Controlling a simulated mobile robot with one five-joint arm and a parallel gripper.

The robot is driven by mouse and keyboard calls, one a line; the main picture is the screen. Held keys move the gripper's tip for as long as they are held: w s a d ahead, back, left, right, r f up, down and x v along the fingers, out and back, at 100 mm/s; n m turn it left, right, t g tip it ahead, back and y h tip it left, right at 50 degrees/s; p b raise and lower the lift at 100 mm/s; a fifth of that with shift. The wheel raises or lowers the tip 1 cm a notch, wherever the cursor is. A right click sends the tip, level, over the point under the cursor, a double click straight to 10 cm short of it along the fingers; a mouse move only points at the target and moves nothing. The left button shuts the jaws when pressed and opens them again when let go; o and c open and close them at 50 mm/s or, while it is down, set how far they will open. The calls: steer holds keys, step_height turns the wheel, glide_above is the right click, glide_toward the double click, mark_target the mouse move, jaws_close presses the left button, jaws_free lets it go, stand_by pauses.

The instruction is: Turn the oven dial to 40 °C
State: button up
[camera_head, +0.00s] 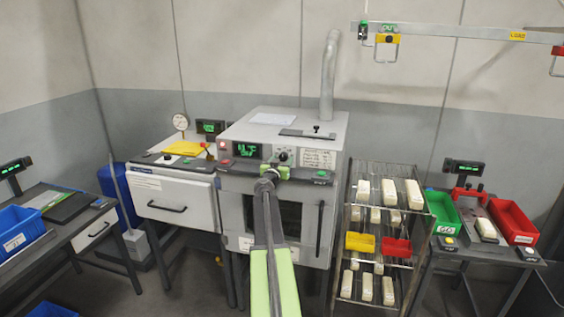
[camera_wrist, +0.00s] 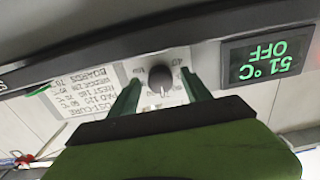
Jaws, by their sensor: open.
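The grey oven (camera_head: 315,135) stands in the middle of the head view. Its green display (camera_head: 247,149) shows upside down in the wrist view (camera_wrist: 266,60) and reads 51 °C, OFF. The dark round dial (camera_wrist: 160,74) has a light pointer mark and a "40" printed close by. The dial is also visible on the oven's front panel (camera_head: 283,155). My gripper (camera_wrist: 160,84) is open, with one green finger on each side of the dial in the picture. I cannot tell whether the fingers touch it. In the head view my gripper (camera_head: 281,172) is in front of the panel.
A printed label (camera_wrist: 90,92) sits beside the dial. A dark ledge (camera_wrist: 90,50) runs along the panel. A rack (camera_head: 420,235) with pale blocks stands close on the right, a drawer cabinet (camera_head: 178,205) on the left. A pipe (camera_head: 329,75) rises behind the oven.

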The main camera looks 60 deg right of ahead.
steer(key=shift+c, duration=0.5)
jaws_close()
steer(key=shift+n, duration=0.4)
steer(key=n, duration=0.4)
steer(key=shift+n, duration=0.4)
steer(key=n, duration=0.6)
steer(key=shift+s, duration=0.1)
steer(key=n, duration=0.6)
steer(key=shift+r+n, duration=0.1)
steer(key=shift+n, duration=0.3)
steer(key=n, duration=0.5)
steer(key=shift+n, duration=0.4)
